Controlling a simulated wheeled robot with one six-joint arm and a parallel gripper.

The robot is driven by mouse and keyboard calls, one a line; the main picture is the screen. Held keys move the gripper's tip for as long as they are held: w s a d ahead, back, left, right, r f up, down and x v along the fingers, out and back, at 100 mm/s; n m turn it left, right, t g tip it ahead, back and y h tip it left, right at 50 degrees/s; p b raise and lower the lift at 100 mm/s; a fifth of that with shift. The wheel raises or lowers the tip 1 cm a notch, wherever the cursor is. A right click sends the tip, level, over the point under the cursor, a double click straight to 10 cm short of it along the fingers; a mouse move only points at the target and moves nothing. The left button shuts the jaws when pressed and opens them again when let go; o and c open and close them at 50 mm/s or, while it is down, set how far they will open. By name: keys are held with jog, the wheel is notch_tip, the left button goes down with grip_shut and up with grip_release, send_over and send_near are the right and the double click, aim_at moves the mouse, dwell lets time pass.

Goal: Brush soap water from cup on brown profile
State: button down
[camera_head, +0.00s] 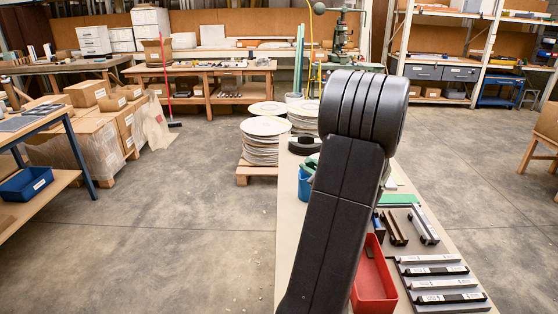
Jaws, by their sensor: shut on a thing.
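Brown profiles (394,228) lie side by side on a dark mat on the bench, just right of my black arm. A blue vessel (304,186), perhaps the cup, stands left of my arm and is partly hidden by it; I cannot see any soap water inside. A green item (312,164) shows at its top edge, too covered to identify. My gripper is hidden or out of the picture, and I make out no brush.
A red bin (373,279) stands at the bench's front, beside my arm. Silver and black profiles (439,284) lie on a grey tray at right.

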jog(key=shift+w+f, duration=0.1)
jog(key=shift+w, duration=0.05)
notch_tip(320, 180, down, 12)
jog(key=b, duration=0.9)
dwell(0.6)
jog(key=shift+r+p, duration=2.85)
jog(key=shift+r, duration=2.2)
jog(key=shift+r+p, duration=1.15)
jog(key=shift+r, duration=0.85)
